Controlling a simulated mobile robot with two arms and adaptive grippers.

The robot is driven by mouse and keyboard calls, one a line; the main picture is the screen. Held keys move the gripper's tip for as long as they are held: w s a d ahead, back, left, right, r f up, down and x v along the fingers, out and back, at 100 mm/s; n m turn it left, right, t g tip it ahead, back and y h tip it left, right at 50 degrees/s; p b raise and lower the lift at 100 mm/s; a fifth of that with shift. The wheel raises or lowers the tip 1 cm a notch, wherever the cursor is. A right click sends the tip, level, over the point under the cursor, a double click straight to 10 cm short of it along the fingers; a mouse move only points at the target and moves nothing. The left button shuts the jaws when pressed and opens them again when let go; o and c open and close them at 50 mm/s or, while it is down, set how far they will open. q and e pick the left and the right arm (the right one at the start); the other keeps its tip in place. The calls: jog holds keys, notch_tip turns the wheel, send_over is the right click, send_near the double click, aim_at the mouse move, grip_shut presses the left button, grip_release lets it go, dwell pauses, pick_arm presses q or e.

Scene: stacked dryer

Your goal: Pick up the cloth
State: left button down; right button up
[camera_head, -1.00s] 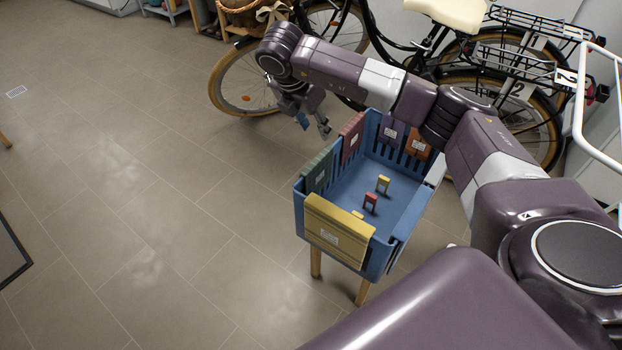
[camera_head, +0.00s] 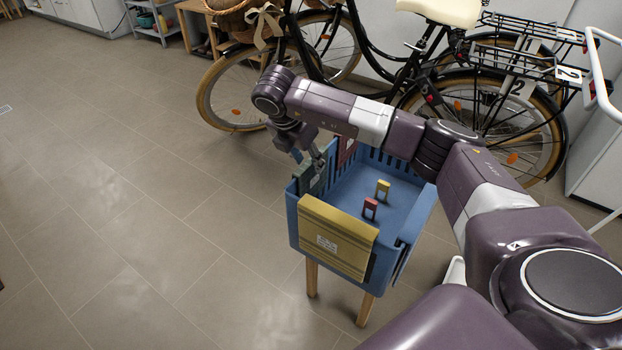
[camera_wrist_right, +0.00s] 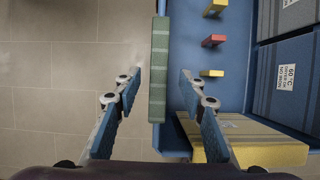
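A green cloth (camera_wrist_right: 158,70) hangs folded over the left wall of a blue slatted bin (camera_head: 398,205). My right gripper (camera_head: 316,158) is over that wall in the head view, partly covering the green cloth (camera_head: 308,180). In the right wrist view my right gripper (camera_wrist_right: 160,84) is open, with the green cloth between its two fingers and space on both sides. A yellow cloth (camera_head: 340,238) with a white label hangs over the bin's front wall. A red cloth (camera_head: 346,150) hangs behind the green one, partly hidden by my arm. My left gripper is not in view.
Small red (camera_head: 370,207) and yellow (camera_head: 383,188) tag-like pieces stand inside the bin, which rests on wooden legs. Bicycles (camera_head: 485,110) stand close behind. The tiled floor (camera_head: 120,220) to the left is clear.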

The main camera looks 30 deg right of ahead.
aim_at(311, 171)
jog(key=b+x, duration=0.1)
jog(key=x, duration=0.4)
jog(key=shift+w+f, duration=0.1)
jog(key=shift+f, duration=0.2)
dwell(0.4)
grip_shut()
dwell(0.3)
